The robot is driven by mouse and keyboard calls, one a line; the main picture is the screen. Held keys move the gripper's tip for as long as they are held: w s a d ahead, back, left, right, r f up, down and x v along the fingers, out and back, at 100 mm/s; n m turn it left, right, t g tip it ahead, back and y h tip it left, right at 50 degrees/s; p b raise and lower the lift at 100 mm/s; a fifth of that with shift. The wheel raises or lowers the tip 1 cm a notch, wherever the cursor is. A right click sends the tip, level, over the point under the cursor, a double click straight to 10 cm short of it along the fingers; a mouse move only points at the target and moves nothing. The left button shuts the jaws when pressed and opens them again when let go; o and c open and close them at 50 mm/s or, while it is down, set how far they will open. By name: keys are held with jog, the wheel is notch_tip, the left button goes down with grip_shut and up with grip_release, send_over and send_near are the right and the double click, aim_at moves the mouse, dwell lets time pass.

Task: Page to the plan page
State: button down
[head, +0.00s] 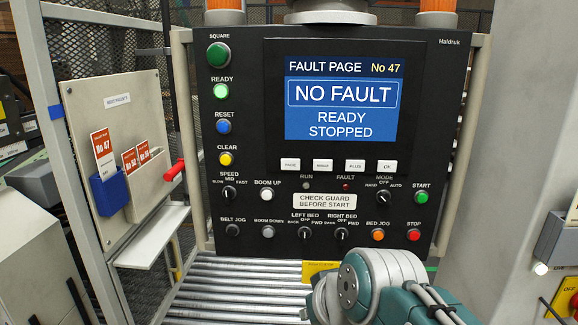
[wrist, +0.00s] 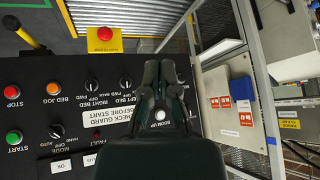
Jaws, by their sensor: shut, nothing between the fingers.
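The control panel's screen (head: 341,105) reads "FAULT PAGE No 47", "NO FAULT" and "READY STOPPED". Below it sits a row of white keys: PAGE (head: 290,164), MINUS (head: 322,165), PLUS (head: 354,165) and OK (head: 387,166). In the wrist view the panel is upside down; the OK key (wrist: 61,166) and part of the PLUS key (wrist: 90,159) show, while PAGE and MINUS are hidden behind my gripper's body. My gripper (wrist: 162,72) is shut and empty, in front of the panel's lower part near BOOM UP. In the head view my arm shows at the lower right; the fingers cannot be made out.
Knobs and buttons crowd the panel, including START (head: 421,196) and STOP (head: 414,235). A roller conveyor (head: 230,290) lies below. A red emergency button (wrist: 105,33) on a yellow box stands near the rollers. A side board with a blue card holder (head: 107,192) is at left.

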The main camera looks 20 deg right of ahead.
aim_at(283, 170)
jog(key=w+r+t+y, duration=0.2)
jog(key=w+r+t, duration=0.2)
jog(key=w+r, duration=0.9)
jog(key=shift+w+d+r+n+y, duration=0.25)
jog(key=shift+w+d+n+y, duration=0.05)
jog(key=shift+w, duration=0.9)
jog(key=shift+a, duration=0.15)
jog(key=shift+w+d, duration=0.45)
jog(key=shift+w, duration=0.95)
jog(key=shift+w+d, duration=0.5)
jog(key=shift+w, duration=0.9)
jog(key=shift+w+d, duration=0.45)
jog(key=shift+w, duration=0.95)
jog(key=shift+w+d, duration=0.2)
jog(key=shift+w, duration=0.15)
